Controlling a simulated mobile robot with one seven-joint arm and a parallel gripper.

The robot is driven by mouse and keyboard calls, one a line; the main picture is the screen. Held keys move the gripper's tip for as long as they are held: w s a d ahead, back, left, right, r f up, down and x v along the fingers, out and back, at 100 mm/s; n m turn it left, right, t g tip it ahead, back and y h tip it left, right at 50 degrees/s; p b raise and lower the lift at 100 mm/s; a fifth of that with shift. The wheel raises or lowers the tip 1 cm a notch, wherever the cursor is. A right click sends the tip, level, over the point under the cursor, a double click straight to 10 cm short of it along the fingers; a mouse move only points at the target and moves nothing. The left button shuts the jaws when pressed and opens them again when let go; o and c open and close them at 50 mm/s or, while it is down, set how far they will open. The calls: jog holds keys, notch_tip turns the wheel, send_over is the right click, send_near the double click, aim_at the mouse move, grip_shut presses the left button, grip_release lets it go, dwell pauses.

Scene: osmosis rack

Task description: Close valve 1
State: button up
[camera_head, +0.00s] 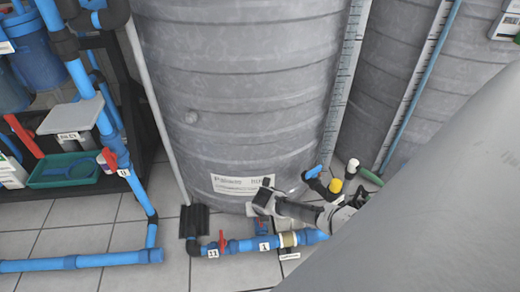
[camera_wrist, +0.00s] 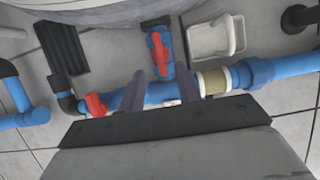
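Valve 1 sits on the blue floor pipe, with a white tag reading 1 (camera_head: 264,245) on it in the head view. Its blue body also shows in the wrist view, with a red handle (camera_wrist: 160,55) on top. The handle's long side runs up the picture, roughly across the main blue pipe (camera_wrist: 160,95). My gripper (camera_wrist: 162,90) is open and empty. Its two grey fingers are apart, with the red handle ahead of the gap between them. In the head view my gripper (camera_head: 263,196) hangs above and slightly beside valve 1; contact cannot be told.
A second red handle (camera_wrist: 97,105), by the tag reading 11 (camera_head: 213,253), is close on the left. A large grey tank (camera_head: 250,100) stands behind. A white box-like fitting (camera_wrist: 215,38) lies right of the valve. Tiled floor (camera_head: 110,240) is clear at the left.

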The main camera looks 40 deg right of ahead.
jog(key=b+x, duration=0.2)
jog(key=x, duration=0.4)
jog(key=shift+w+f, duration=0.2)
jog(key=shift+f, duration=0.05)
grip_shut()
